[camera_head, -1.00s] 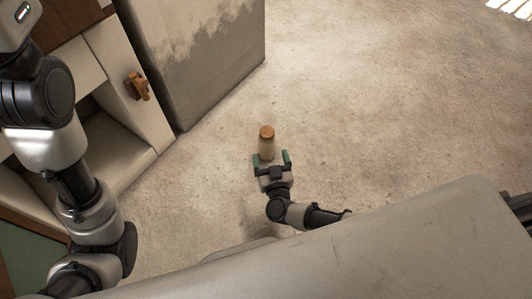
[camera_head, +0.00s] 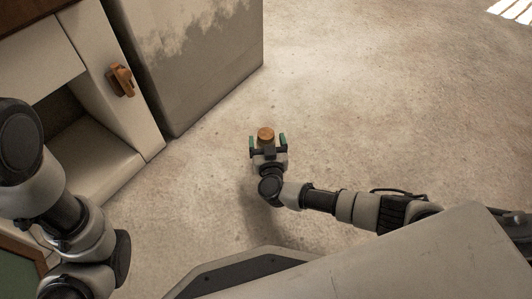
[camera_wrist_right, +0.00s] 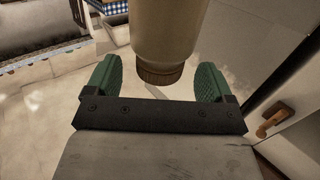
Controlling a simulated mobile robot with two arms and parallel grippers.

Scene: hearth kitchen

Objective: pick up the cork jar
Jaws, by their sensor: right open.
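The cork jar shows its round brown cork lid (camera_head: 266,134) in the head view, near the middle of the picture. In the right wrist view the pale beige jar body (camera_wrist_right: 168,28) comes in from the top, with its dark cork (camera_wrist_right: 160,74) toward my gripper. My right gripper (camera_head: 267,143) is open, with a green-padded finger on each side of the jar and visible gaps between pads and jar. In the head view the gripper hides most of the jar body. My left arm is at the left edge; its gripper is out of view.
A white cabinet with an open shelf (camera_head: 92,158) and a wooden handle (camera_head: 121,81) stands at the left. A large grey box-like unit (camera_head: 195,75) stands beside it. The concrete floor (camera_head: 390,110) to the right is clear.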

